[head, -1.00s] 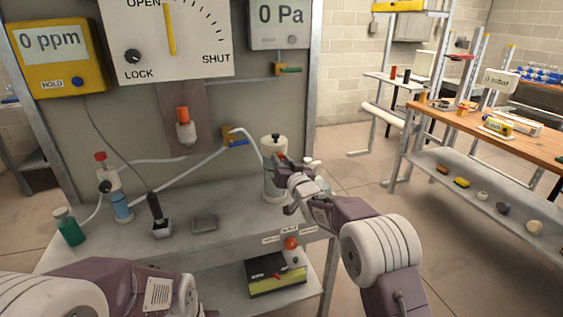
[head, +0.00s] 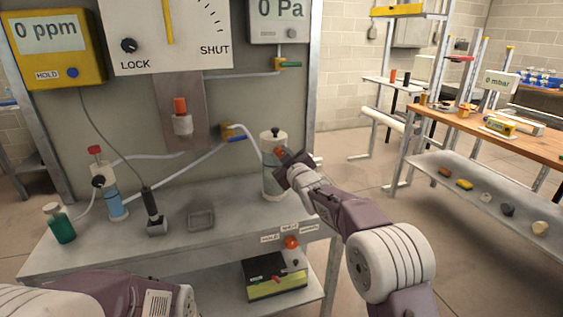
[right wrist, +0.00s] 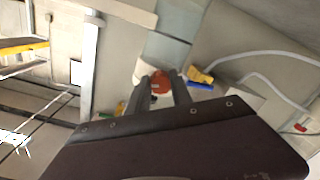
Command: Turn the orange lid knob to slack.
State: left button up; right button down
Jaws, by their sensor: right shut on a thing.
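A pale canister (head: 272,183) with a white lid and black top stands at the right of the grey bench. An orange knob (right wrist: 160,82) sits between my right gripper's two fingers in the right wrist view. My right gripper (head: 281,164) is shut on it at the canister's upper right side; in the head view the gripper mostly hides it. The right wrist view shows the knob's round face, with a small pale mark, but no readable setting. My left arm is at the lower left of the head view; its gripper is out of frame.
Small labels (head: 289,229) and a round orange piece (head: 291,242) are at the bench's front edge. A hose runs left from the canister past a yellow-blue valve (head: 232,134). A green bottle (head: 59,223), a blue-white bottle (head: 115,205) and a small tray (head: 201,219) stand left.

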jog(key=n+b, duration=0.5)
jog(key=n, duration=0.1)
jog(key=shift+f, duration=0.15)
jog(key=n+b, duration=0.1)
jog(key=n, duration=0.2)
jog(key=shift+b, duration=0.3)
jog(key=shift+n+b, duration=0.4)
jog(key=shift+n, duration=0.4)
jog(key=shift+r+h, duration=0.2)
jog(key=shift+h, duration=0.1)
jog(key=c, duration=1.1)
grip_release()
jog(key=shift+c, duration=0.2)
